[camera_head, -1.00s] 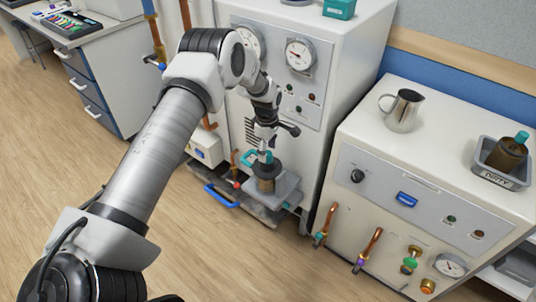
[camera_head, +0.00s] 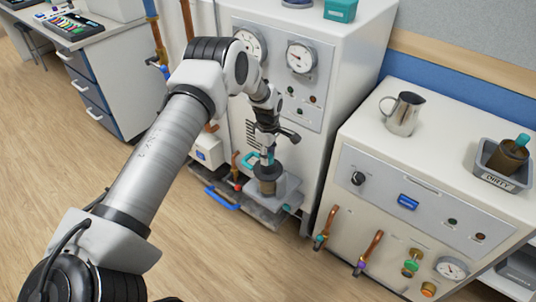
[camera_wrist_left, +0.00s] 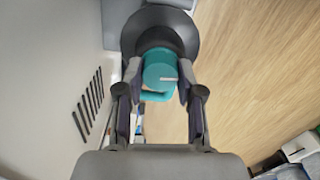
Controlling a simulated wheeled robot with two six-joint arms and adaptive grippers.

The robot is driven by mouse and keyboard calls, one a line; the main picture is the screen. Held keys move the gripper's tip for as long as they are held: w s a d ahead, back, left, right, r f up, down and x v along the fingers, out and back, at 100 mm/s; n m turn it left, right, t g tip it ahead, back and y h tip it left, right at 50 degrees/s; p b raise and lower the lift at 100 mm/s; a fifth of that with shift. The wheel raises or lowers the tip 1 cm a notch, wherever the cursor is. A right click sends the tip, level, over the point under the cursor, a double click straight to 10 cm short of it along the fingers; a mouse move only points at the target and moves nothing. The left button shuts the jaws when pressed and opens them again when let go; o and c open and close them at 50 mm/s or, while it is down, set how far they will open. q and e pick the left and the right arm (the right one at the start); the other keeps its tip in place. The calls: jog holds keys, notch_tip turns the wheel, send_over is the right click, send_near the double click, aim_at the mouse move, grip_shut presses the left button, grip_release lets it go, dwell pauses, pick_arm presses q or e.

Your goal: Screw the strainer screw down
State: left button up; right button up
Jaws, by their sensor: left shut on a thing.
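The strainer screw looks like a teal cap with a small side arm on top of a dark, round strainer body (camera_head: 267,172). In the left wrist view the teal screw (camera_wrist_left: 160,72) sits between the two fingers, above the dark round body (camera_wrist_left: 185,20). My left gripper (camera_head: 268,152) points down and is shut on the teal screw; its fingers (camera_wrist_left: 160,90) touch it from both sides. The strainer stands upright on a grey tray (camera_head: 287,187) low at the front of the tall white machine. The fingers partly hide the screw in the head view. My right gripper does not show.
The tall white machine (camera_head: 325,120) with gauges rises behind the gripper. A blue handle (camera_head: 222,199) and copper pipes are close by. At right, a white cabinet (camera_head: 350,140) bears a metal pitcher (camera_head: 403,114) and a grey tray (camera_head: 496,180) marked DIRTY, holding a brown, teal-topped item.

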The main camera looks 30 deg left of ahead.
pick_arm(q)
jog(key=m, duration=0.4)
jog(key=shift+p, duration=0.35)
jog(key=m, duration=0.4)
jog(key=shift+m, duration=0.4)
jog(key=m, duration=0.4)
jog(key=shift+m, duration=0.3)
jog(key=m+b, duration=0.1)
jog(key=m, duration=0.4)
jog(key=shift+f, duration=0.1)
jog(key=m, duration=0.5)
jog(key=shift+m+b, duration=0.35)
jog(key=shift+m, duration=0.05)
jog(key=m, duration=0.4)
jog(key=shift+m+b, duration=0.3)
jog(key=shift+b, duration=0.05)
jog(key=m, duration=0.4)
jog(key=shift+m+b, duration=0.3)
jog(key=shift+b, duration=0.05)
jog(key=m, duration=0.4)
jog(key=shift+b, duration=0.3)
